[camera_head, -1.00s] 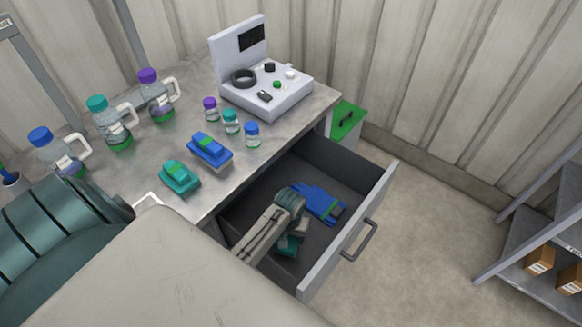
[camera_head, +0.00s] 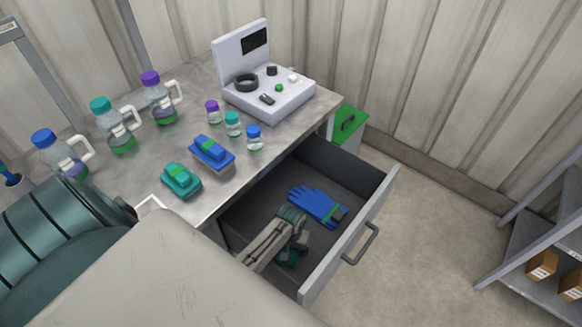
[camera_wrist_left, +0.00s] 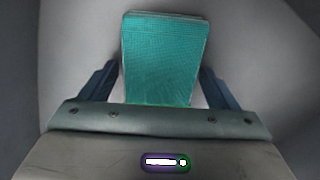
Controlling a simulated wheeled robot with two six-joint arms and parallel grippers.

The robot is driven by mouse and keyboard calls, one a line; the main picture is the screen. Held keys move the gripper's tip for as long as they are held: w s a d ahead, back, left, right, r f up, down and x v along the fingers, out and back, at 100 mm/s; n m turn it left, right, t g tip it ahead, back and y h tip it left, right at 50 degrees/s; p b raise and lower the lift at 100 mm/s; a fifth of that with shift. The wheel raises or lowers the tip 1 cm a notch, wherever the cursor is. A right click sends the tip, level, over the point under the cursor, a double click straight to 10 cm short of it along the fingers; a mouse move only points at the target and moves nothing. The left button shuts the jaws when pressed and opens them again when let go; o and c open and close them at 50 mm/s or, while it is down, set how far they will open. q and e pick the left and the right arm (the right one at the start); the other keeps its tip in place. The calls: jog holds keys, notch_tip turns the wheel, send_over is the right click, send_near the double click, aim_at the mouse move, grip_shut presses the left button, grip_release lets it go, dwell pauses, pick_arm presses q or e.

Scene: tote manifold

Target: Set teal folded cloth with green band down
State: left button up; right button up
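My left gripper seems shut on the cloth, pointing down into the drawer. Whether the cloth touches the drawer floor cannot be told. Its green band is not clearly seen. My right gripper is not in view.
Blue gloves (camera_head: 318,205) with a green band lie beside my gripper in the drawer. The bench (camera_head: 215,185) above holds a teal item (camera_head: 181,181), a blue item (camera_head: 211,154), small bottles, jugs and a white device (camera_head: 270,95). The drawer's far corner is clear.

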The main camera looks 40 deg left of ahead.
pick_arm(q)
notch_tip(320, 180, up, 12)
jog(key=shift+r, duration=0.2)
dwell(0.5)
dwell(0.4)
